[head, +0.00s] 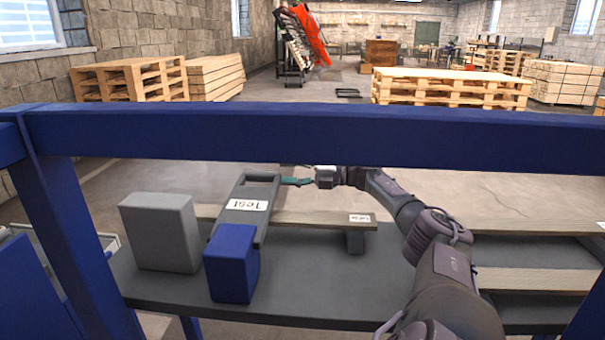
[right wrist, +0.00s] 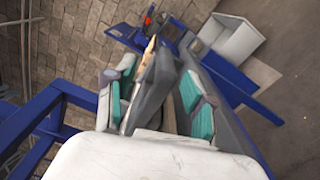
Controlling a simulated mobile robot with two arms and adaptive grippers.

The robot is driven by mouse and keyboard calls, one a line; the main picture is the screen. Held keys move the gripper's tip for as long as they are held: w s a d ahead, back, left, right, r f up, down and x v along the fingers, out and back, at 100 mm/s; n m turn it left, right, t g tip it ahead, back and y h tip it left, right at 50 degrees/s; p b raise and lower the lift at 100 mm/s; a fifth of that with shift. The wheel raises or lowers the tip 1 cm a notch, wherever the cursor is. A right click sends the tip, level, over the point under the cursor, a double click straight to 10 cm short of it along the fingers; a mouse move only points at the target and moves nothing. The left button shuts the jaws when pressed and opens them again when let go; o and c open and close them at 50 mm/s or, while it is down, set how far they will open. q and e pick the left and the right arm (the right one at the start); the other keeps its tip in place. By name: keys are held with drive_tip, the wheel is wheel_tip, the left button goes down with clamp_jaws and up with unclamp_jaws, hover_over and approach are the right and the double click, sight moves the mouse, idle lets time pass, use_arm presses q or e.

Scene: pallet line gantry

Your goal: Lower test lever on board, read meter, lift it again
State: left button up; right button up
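The grey lever (head: 246,206) carries a white "Test" label and crosses over the left part of the long wooden board (head: 300,218). I cannot tell whether it touches the board. My right gripper (head: 297,181) is at the lever's far end. In the right wrist view its teal-padded fingers (right wrist: 158,98) are spread apart, with the grey lever (right wrist: 157,82) showing between them. A firm grip on it does not show. No meter reading is legible; a grey box (head: 160,232) and a blue box (head: 232,264) stand left and in front of the lever. My left gripper is out of view.
A blue beam (head: 300,137) runs across the view above the grey bench top (head: 300,295). A small label (head: 360,218) lies at the board's right end. More planks (head: 530,281) lie at right. Pallets (head: 450,88) stand beyond, behind open floor.

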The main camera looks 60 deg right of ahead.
drive_tip(key=shift+v, duration=2.2)
